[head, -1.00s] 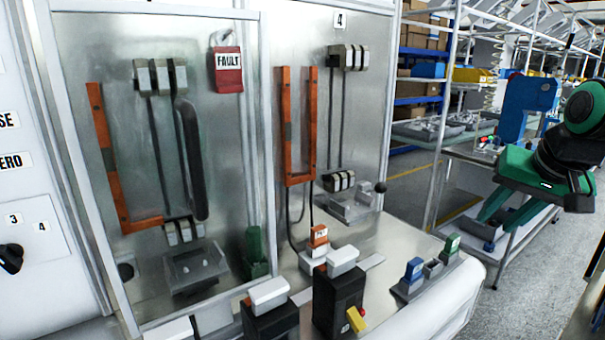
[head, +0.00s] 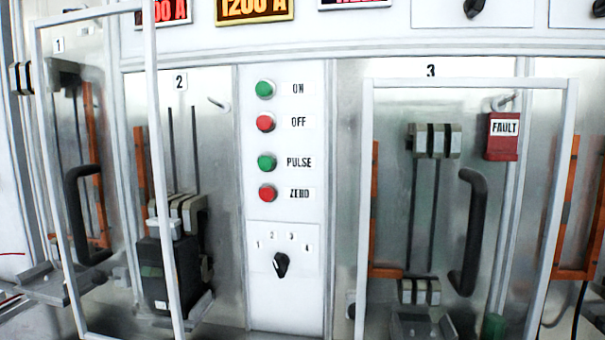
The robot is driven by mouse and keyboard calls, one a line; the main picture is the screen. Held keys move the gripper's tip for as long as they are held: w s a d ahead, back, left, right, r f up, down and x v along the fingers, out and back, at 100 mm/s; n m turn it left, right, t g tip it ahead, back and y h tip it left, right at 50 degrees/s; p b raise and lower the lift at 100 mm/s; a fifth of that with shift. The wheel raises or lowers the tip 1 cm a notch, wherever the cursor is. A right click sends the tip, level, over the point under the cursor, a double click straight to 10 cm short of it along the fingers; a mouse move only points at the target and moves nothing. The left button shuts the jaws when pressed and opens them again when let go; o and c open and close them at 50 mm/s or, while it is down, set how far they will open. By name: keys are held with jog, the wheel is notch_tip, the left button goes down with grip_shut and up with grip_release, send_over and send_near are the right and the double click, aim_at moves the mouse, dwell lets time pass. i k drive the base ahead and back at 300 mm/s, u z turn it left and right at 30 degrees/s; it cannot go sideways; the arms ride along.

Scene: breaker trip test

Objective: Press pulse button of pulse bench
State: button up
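The pulse button (head: 266,162) is a green round button beside the label PULSE, third from the top in a column on the white middle panel (head: 287,225) of the bench. It stands clear, with nothing in front of it. Above it are the green ON button (head: 265,89) and the red OFF button (head: 265,123). Below it is the red ZERO button (head: 267,193). A black selector knob (head: 281,264) with marks 1 to 4 sits lower on the panel. My gripper is not in the head view now.
Bay 2, left of the panel, holds a black breaker (head: 163,275). A clear framed door (head: 152,120) stands open at the left. Bay 3 has a closed-looking framed door (head: 362,200) with a black handle (head: 470,230). A red FAULT tag (head: 502,136) hangs at the right.

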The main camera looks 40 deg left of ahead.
aim_at(265, 164)
jog(key=u, duration=1.25)
jog(key=k, duration=1.45)
jog(key=u, duration=0.4)
jog(key=i, duration=1)
